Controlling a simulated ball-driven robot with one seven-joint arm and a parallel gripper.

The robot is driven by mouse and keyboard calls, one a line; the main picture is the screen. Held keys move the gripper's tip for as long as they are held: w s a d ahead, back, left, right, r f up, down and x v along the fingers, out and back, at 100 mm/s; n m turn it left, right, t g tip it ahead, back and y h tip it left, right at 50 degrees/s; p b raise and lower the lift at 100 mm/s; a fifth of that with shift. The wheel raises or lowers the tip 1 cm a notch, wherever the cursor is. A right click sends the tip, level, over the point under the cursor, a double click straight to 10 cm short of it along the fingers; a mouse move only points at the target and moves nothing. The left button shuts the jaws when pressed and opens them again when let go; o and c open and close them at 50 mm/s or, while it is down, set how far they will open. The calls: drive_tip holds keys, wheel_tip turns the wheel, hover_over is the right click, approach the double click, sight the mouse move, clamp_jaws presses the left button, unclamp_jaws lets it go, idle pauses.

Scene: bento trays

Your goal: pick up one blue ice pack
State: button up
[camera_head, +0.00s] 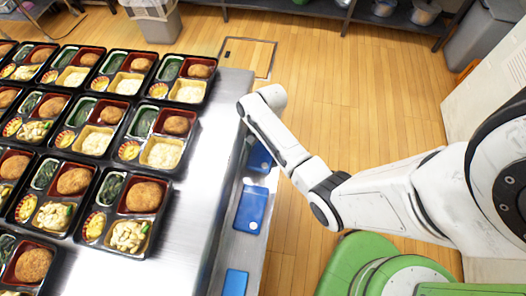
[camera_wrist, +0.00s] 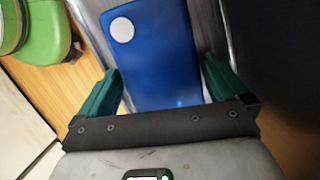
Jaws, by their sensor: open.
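Three blue ice packs lie in a row on a metal shelf below the table edge in the head view: a far ice pack (camera_head: 260,157), a middle ice pack (camera_head: 251,209) and a near ice pack (camera_head: 235,283). In the wrist view, one blue ice pack (camera_wrist: 160,50) with a white round spot lies ahead of my gripper (camera_wrist: 160,85). The two green fingers are spread apart, one on each side of the pack's near end, with nothing clamped between them. In the head view the fingers are hidden beyond my arm's far end.
The metal table (camera_head: 185,190) holds several filled bento trays (camera_head: 124,208) on the left, above the shelf (camera_head: 222,250). The wooden floor (camera_head: 330,80) is clear beyond my arm. A grey bin (camera_head: 160,27) and a rack (camera_head: 330,12) stand at the back.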

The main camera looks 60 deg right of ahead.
drive_tip(key=c, duration=0.9)
drive_tip(key=shift+r, duration=0.15)
